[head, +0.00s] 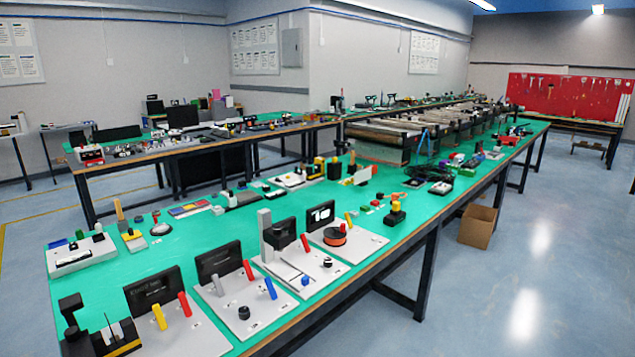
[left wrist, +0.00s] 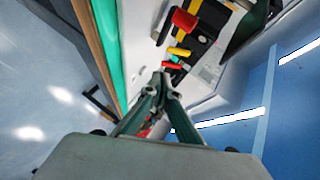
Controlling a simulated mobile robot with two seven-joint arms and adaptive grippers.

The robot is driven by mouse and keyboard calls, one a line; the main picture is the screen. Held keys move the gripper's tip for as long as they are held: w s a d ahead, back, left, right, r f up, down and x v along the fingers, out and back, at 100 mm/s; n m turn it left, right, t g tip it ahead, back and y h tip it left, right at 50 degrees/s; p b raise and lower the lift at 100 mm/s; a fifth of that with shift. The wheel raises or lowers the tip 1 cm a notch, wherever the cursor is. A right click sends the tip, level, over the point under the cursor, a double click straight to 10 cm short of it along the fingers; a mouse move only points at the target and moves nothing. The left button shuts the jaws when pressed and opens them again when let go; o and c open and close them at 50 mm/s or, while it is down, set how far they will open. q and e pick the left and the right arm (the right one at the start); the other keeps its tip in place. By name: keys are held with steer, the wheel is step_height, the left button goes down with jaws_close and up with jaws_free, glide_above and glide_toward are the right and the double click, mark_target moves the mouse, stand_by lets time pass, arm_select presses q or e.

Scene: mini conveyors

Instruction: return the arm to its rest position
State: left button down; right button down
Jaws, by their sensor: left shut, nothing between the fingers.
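My left gripper (left wrist: 161,78) shows in the left wrist view, with its fingers drawn together and nothing between them. Beyond the fingertips are a pale panel, a red knob (left wrist: 184,21) and small yellow and red pieces; I cannot tell whether the gripper touches any of them. No arm of mine shows in the head view, and my right gripper is in neither view.
A long green bench (head: 170,253) crosses the head view, with grey boards, black panels and coloured levers along its near edge. A cardboard box (head: 478,226) stands on the floor by the bench legs. The blue-grey floor at the right (head: 560,270) is clear.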

arm_select(q)
steer(key=s+d+f+n+g+y, duration=0.1)
steer(key=s+d+f+n+g, duration=0.15)
steer(key=s, duration=0.45)
steer(key=s+d+f+n+g+y, duration=0.1)
steer(key=s+d+n+g, duration=0.25)
steer(key=s, duration=0.45)
steer(key=w+d+f+n+t+h, duration=0.1)
steer(key=d+f+h, duration=0.6)
steer(key=d+f, duration=0.7)
steer(key=shift+w+d+n+t+h, duration=0.3)
steer(key=shift+w+d+t, duration=0.35)
steer(key=shift+t, duration=0.55)
